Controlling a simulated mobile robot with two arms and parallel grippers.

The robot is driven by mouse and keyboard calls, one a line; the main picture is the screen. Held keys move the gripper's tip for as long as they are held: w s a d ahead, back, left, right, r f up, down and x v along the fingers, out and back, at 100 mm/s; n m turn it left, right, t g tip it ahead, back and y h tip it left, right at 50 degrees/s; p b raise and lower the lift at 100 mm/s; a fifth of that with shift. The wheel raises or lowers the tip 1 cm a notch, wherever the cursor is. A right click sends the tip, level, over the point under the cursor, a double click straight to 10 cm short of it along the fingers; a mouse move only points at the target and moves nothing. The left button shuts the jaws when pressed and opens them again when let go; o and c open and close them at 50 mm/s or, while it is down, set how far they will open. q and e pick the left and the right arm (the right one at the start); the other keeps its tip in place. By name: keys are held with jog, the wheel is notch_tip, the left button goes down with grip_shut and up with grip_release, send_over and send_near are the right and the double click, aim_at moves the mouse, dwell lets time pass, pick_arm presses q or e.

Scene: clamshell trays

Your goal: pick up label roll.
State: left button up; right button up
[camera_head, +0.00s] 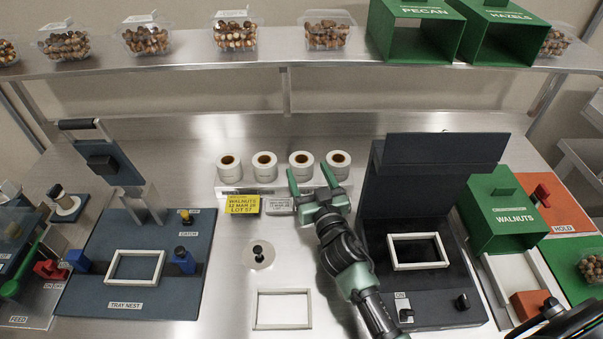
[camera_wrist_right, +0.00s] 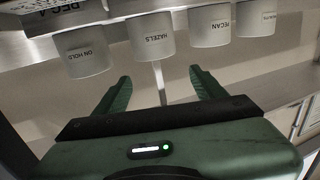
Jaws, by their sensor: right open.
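Several white label rolls stand in a row on a small rack in the head view: a far-left one (camera_head: 229,170), a second (camera_head: 265,168), a third (camera_head: 301,167) and a far-right one (camera_head: 338,166). My right gripper (camera_head: 310,178) is open and empty, in front of the two right-hand rolls. In the right wrist view the open fingers (camera_wrist_right: 160,76) point toward the HAZELS roll (camera_wrist_right: 152,45), with a gap between. The ON HOLD roll (camera_wrist_right: 84,55) and PECAN roll (camera_wrist_right: 209,28) are beside it. My left gripper is out of view.
A yellow walnuts card (camera_head: 243,204) and a grey card (camera_head: 280,204) stand before the rack. A tall black device (camera_head: 410,195) rises right of my gripper. A blue tray nest (camera_head: 130,255) is left. A white frame (camera_head: 283,309) lies in front.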

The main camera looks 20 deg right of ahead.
aim_at(301, 159)
jog(key=shift+w+f+b, duration=0.1)
jog(key=shift+f+b, duration=0.3)
jog(key=shift+f, duration=0.5)
jog(key=shift+w+f, duration=0.15)
jog(key=shift+f, duration=0.05)
jog(key=shift+w+r, duration=0.1)
jog(key=shift+w, duration=0.25)
jog(key=w, duration=0.4)
jog(key=w+p, duration=0.1)
jog(key=w, duration=0.1)
jog(key=shift+w+d, duration=0.1)
jog(key=shift+d, duration=0.2)
jog(key=shift+w, duration=0.4)
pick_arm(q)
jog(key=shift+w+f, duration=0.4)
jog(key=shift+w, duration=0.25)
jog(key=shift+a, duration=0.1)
